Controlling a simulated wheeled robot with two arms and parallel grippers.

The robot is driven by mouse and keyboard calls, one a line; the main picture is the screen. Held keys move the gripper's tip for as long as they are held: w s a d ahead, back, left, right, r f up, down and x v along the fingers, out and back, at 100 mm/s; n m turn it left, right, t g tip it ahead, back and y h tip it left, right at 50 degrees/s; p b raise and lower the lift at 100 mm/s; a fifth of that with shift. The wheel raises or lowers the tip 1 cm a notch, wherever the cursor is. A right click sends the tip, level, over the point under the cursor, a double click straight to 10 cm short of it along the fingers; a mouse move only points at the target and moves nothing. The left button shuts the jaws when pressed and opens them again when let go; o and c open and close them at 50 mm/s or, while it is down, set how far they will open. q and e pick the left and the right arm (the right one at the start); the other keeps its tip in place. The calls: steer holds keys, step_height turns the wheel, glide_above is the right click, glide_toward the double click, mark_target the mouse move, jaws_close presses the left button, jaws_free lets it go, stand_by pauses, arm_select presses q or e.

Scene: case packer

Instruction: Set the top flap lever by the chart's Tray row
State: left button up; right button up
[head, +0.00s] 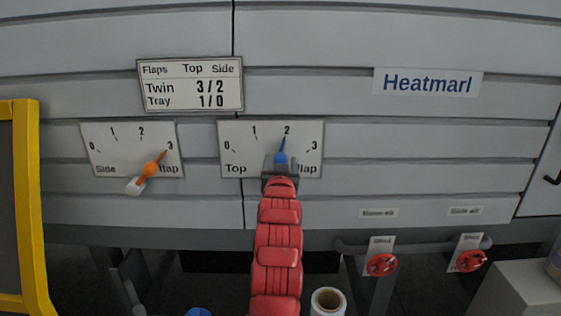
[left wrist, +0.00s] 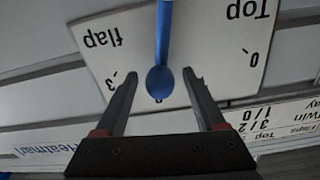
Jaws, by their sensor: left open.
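The chart (head: 190,84) reads Twin 3/2 and Tray 1/0 under Top and Side. The top flap dial plate (head: 240,148) is marked 0 to 3. Its blue lever (head: 282,148) points up at about 2. My left gripper (head: 280,166) is at the lower part of this lever, hiding part of the plate. In the left wrist view the open fingers (left wrist: 158,76) stand on either side of the blue lever's round end (left wrist: 160,84), with gaps visible on both sides. My right gripper is not in view.
Left of it is the side flap dial (head: 107,150), whose orange lever (head: 152,168) points at about 3. Two red valve handles (head: 382,264) are at lower right. A yellow frame (head: 30,190) stands at far left. A white roll (head: 328,302) is at the bottom.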

arm_select(q)
steer(key=shift+c, duration=0.4)
jaws_close()
stand_by(0.9)
